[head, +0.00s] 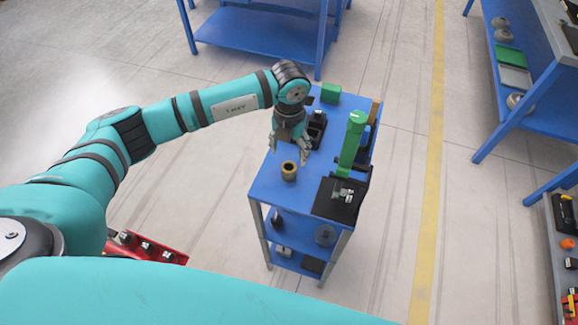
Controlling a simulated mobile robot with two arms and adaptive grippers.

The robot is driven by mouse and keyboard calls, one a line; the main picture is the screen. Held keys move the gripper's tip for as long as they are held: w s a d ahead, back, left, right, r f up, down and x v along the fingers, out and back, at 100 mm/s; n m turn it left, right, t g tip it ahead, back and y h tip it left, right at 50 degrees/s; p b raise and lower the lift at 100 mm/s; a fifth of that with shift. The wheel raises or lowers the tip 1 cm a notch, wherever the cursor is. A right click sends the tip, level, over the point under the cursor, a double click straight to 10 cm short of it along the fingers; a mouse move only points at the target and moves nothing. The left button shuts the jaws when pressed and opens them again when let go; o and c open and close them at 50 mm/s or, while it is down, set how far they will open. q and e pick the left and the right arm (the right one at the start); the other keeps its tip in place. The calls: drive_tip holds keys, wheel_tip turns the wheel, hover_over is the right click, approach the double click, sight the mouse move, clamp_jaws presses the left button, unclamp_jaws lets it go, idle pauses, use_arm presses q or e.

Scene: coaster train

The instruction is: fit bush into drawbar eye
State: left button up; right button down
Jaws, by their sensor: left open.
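A brass-coloured ring-shaped bush (289,171) stands upright on the blue top of a small cart, left of its middle. My left gripper (288,152) points down just behind the bush. Its fingers are spread and empty, apart from the bush as far as I can tell. A tall green bar (352,142) rises at the right side of the cart, and a small grey metal part (342,194) sits at its foot on a black plate (325,206). I cannot tell which of these is the drawbar eye. My right gripper is out of view.
A black holder (317,128) stands right of my left gripper, and a green block (331,93) at the cart's back. The cart top (268,187) is clear around the bush. Blue shelving stands behind and at the right. A red tray (150,247) is at lower left.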

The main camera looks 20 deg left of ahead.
sight(289, 164)
use_arm(q)
drive_tip(key=shift+s+d+f+p, duration=0.15)
drive_tip(key=shift+s+f+p, duration=0.15)
drive_tip(key=shift+f+p, duration=0.45)
wheel_tip(289, 164, down, 4)
drive_tip(key=shift+r+p, duration=0.1)
drive_tip(key=shift+p, duration=0.55)
drive_tip(key=shift+f, duration=0.2)
drive_tip(key=shift+c, duration=0.6)
drive_tip(key=c, duration=1.1)
clamp_jaws()
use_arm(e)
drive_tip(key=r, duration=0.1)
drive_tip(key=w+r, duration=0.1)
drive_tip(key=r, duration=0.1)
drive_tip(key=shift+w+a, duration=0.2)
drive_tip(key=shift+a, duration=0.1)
use_arm(q)
drive_tip(key=shift+r, duration=0.1)
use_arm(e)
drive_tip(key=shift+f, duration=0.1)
